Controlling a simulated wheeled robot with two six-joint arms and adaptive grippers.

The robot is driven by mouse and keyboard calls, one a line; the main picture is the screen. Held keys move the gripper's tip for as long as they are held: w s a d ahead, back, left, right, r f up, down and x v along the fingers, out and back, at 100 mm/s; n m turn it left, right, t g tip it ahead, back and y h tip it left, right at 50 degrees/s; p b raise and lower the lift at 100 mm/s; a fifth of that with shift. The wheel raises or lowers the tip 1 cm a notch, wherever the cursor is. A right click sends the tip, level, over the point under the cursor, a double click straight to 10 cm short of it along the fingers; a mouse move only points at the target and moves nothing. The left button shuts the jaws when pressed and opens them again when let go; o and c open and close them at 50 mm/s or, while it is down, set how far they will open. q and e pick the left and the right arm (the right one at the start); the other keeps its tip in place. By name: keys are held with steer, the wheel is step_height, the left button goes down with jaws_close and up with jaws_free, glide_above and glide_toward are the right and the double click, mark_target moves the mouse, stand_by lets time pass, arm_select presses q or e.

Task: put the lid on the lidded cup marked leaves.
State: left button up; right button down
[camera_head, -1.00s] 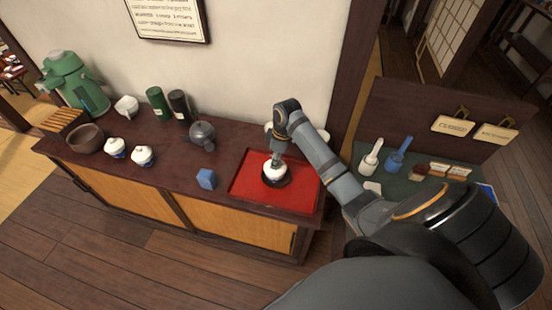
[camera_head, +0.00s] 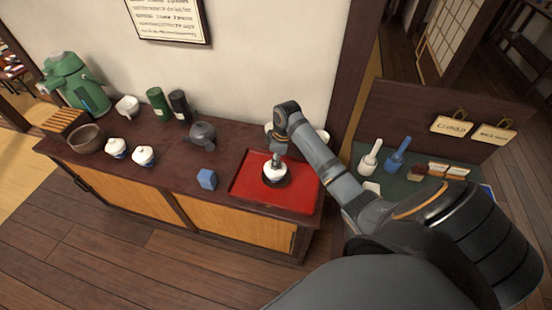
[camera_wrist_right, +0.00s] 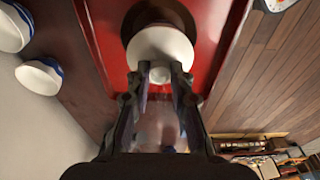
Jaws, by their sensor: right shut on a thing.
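My right gripper (camera_head: 278,158) is above the red tray (camera_head: 245,188), pointing down. In the wrist view its fingers (camera_wrist_right: 160,74) are shut on the knob of a round white lid (camera_wrist_right: 160,46). The white lid also shows in the head view (camera_head: 275,170), over a dark round saucer (camera_head: 277,183) on the tray. The cup body below is mostly hidden, so I cannot tell whether the lid is seated or just above it. No leaf mark is readable. My left gripper is not in view.
Two white-and-blue lidded cups (camera_head: 116,147) (camera_head: 143,155) stand at the left of the cabinet. A grey teapot (camera_head: 202,133) stands behind. White cups (camera_wrist_right: 38,76) stand behind the tray, partly hidden by my arm.

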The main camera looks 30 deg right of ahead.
stand_by(0.3)
steer(key=c, duration=0.7)
jaws_free()
steer(key=shift+r+p, duration=3.05)
steer(key=shift+p, duration=0.4)
steer(key=shift+f, duration=0.1)
steer(key=shift+c, duration=0.3)
jaws_close()
